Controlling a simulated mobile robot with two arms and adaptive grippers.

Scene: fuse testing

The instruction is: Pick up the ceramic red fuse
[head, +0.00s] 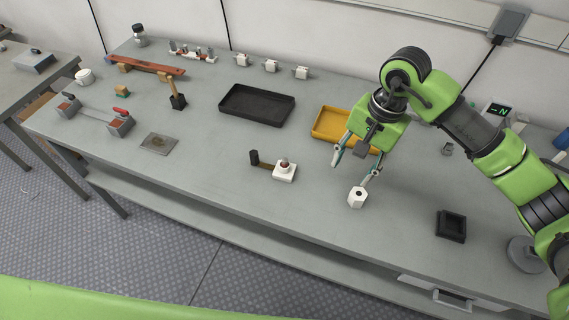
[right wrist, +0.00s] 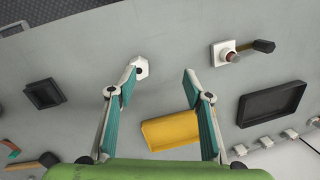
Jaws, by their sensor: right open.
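A small fuse with a white body and reddish part (head: 285,163) sits upright on a white square base (head: 283,175) near the middle of the bench; it also shows in the right wrist view (right wrist: 232,56). My right gripper (head: 356,168) is open and empty, to the right of this fuse. In the right wrist view its fingers (right wrist: 160,75) are spread, with the fuse outside them to the right. A white block with a dark hole (head: 357,197) lies by one fingertip; I cannot tell whether they touch. My left gripper is not in view.
A yellow tray (head: 326,123) lies behind the right gripper, with a black tray (head: 257,103) to its left. A small black square tray (head: 451,226) is at right. A metal plate (head: 159,143) and red-handled switch (head: 121,121) are at left. The front middle is clear.

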